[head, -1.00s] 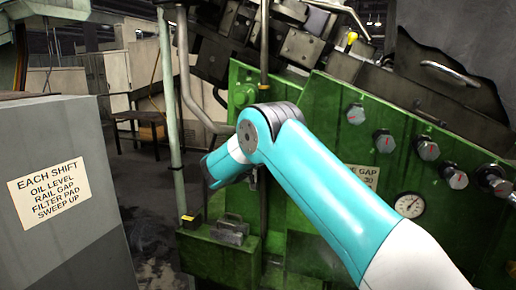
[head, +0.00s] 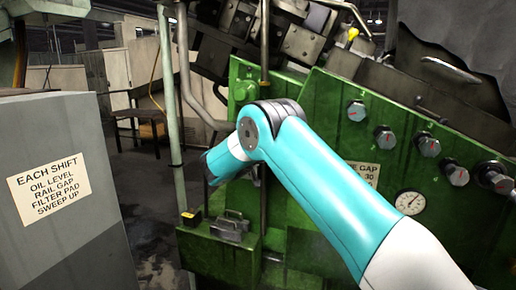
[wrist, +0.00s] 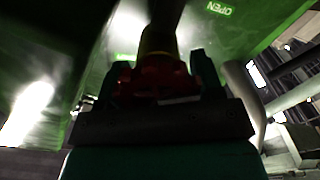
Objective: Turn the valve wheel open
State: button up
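In the wrist view, a red part (wrist: 155,80), apparently the valve wheel, sits between the two fingers of my gripper (wrist: 160,78). A yellow collar (wrist: 157,42) and a dark stem are beyond it, in line with it. The fingers stand apart, one on each side of the red part. The picture is dark, and I cannot tell whether they press on it. A green OPEN label (wrist: 219,8) is on the green panel at the upper right. In the head view my arm hides the wheel, and the gripper is not clearly visible.
The green machine panel (head: 330,130) carries several knobs (head: 385,138) and a round gauge (head: 409,202). A grey cabinet (head: 80,240) with an EACH SHIFT sign (head: 48,188) stands at the left. A vertical pipe (head: 171,100) rises left of my arm. Floor shows between cabinet and machine.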

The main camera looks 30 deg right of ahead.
jog(key=shift+o, duration=0.8)
jog(key=shift+s+a, duration=0.15)
jog(key=shift+a, duration=0.05)
jog(key=b+v, duration=0.5)
jog(key=v, duration=1.2)
jog(key=shift+b, duration=0.35)
